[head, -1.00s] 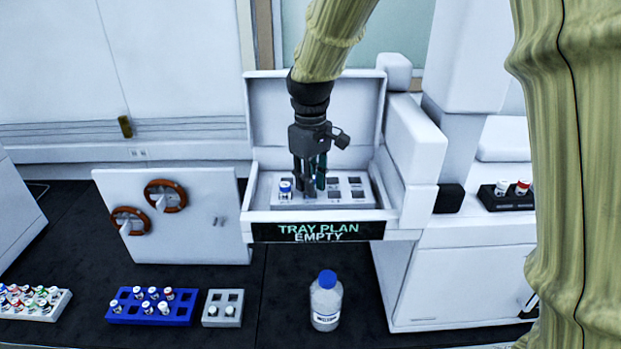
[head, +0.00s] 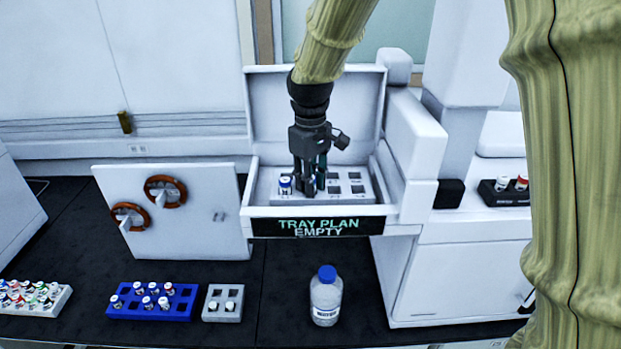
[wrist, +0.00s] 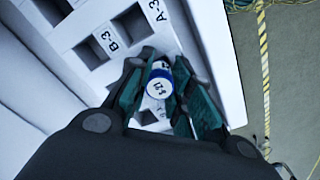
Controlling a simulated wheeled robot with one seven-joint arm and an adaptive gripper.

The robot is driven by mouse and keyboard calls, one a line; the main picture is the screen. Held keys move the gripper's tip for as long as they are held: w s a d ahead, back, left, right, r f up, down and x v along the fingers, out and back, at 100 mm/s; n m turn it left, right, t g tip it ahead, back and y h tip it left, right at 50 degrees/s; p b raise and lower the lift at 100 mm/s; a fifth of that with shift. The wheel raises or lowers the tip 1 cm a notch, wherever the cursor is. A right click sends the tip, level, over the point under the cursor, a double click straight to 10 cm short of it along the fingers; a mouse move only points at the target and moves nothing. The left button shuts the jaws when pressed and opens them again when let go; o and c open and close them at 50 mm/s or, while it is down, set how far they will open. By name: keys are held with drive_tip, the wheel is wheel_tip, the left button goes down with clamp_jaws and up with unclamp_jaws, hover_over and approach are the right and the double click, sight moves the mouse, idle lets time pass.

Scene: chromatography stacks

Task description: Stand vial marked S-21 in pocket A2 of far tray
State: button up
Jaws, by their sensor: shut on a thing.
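The vial marked S-21 (wrist: 158,86) has a white top with a blue rim and is held between the fingers of my gripper (wrist: 168,98). The far tray (head: 362,201) is pale grey and sits inside the open white compartment. In the head view my gripper (head: 310,188) is low over the tray's front row, just right of another blue-rimmed vial (head: 285,185). In the wrist view labels A-3 and B-3 mark two empty pockets beyond the held vial. A pocket beneath the vial is mostly hidden. I cannot tell how deep the vial's base sits.
The compartment's raised lid (head: 345,95) stands behind my gripper, with a white block (head: 410,145) on the right. A blue rack (head: 182,305), a small grey rack (head: 223,303) and a blue-capped bottle (head: 326,297) stand on the dark bench in front.

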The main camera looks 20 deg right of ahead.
drive_tip(key=o, duration=0.9)
drive_tip(key=o, duration=0.4)
drive_tip(key=shift+r+p, duration=0.6)
drive_tip(key=shift+r, duration=2.95)
